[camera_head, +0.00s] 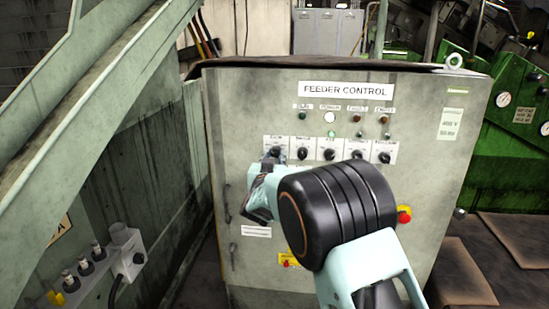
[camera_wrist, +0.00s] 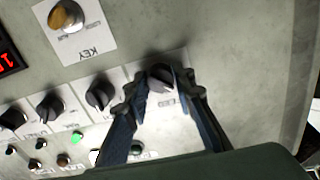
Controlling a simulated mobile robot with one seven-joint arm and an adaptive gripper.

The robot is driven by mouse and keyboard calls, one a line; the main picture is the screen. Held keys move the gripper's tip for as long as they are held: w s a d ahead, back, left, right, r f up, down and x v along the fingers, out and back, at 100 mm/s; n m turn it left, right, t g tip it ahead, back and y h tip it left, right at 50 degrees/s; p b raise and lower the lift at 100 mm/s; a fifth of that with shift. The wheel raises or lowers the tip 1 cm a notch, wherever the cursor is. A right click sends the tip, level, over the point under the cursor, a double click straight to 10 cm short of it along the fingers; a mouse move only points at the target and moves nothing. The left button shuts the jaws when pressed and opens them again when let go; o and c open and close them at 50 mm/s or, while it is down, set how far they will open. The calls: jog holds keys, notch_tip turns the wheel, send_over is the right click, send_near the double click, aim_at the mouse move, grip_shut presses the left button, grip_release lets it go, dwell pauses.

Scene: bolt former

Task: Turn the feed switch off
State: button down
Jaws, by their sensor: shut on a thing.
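The feed switch is a black rotary knob (camera_wrist: 161,74) on a white label plate, at the end of a row of similar knobs. In the wrist view the panel appears upside down. My gripper (camera_wrist: 161,84) has one finger on each side of this knob and is shut on it. In the head view my gripper (camera_head: 268,164) is at the leftmost knob of the row on the grey feeder control cabinet (camera_head: 230,110). The fingers partly cover the knob and its label, so its setting is hard to tell.
Several other black knobs (camera_head: 330,154) sit close beside it in the row. A lit green lamp (camera_head: 331,134) is above them. A red emergency button (camera_head: 404,215) is at the lower right. A key switch (camera_wrist: 67,17) and red display (camera_wrist: 8,57) show in the wrist view.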

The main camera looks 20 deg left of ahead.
jog(key=m+b, duration=0.2)
jog(key=b, duration=0.1)
jog(key=m+b, duration=0.2)
jog(key=shift+f, duration=0.25)
jog(key=shift+r+m+b, duration=0.15)
jog(key=shift+m+b, duration=0.85)
jog(key=shift+m, duration=0.1)
jog(key=shift+r+m+b, duration=0.1)
jog(key=shift+m+b, duration=0.85)
jog(key=shift+m, duration=0.15)
jog(key=c, duration=1.6)
grip_release()
jog(key=v, duration=1.2)
jog(key=shift+s+a, duration=0.1)
jog(key=shift+r, duration=0.1)
